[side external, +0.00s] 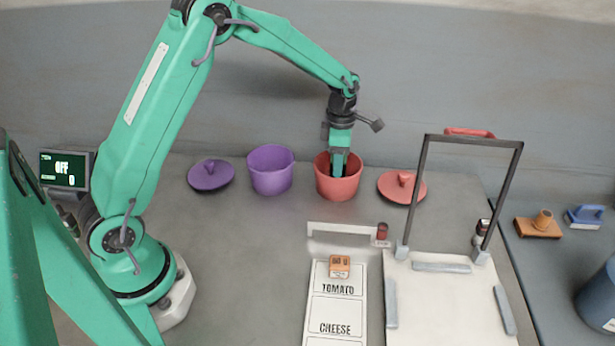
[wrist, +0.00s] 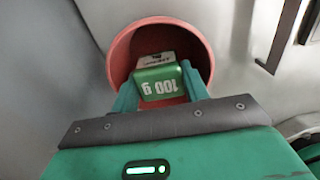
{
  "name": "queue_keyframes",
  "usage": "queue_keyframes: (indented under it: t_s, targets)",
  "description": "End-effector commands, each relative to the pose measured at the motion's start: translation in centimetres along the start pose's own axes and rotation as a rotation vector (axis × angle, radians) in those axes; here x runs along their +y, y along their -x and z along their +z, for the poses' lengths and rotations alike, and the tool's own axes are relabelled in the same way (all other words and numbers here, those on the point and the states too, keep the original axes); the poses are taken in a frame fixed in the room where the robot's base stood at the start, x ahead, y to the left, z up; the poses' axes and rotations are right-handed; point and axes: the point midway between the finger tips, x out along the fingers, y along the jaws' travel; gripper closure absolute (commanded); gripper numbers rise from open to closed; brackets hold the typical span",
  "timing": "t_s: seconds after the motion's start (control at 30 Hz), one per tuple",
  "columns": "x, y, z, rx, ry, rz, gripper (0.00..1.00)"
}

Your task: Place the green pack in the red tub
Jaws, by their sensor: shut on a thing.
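The green pack (wrist: 160,85), marked "100 g", is between my gripper's two fingers (wrist: 160,92) in the wrist view. My gripper (side external: 339,170) is shut on it and points down into the mouth of the red tub (side external: 338,188). In the wrist view the tub's rim (wrist: 117,52) surrounds the pack and fingertips. The pack is hidden in the side view. Whether it touches the tub's floor cannot be told.
A purple tub (side external: 270,178) stands left of the red one, with a purple lid (side external: 211,176) beside it. A red lid (side external: 402,187) lies to the right. An orange pack (side external: 340,265) sits on a labelled strip (side external: 336,308). A dark frame (side external: 420,190) stands at right.

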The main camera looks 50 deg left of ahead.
Motion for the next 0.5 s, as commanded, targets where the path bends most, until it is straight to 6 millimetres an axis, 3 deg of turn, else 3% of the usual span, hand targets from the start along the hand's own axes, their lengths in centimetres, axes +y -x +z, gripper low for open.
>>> queue_keyframes:
  t_s: [0.27, 0.5]
  targets:
    - [0.0, -0.6, 0.0, 0.000, 0.000, 0.000, 0.79]
    - [0.0, -2.9, 0.0, 0.001, 0.000, -0.002, 0.79]
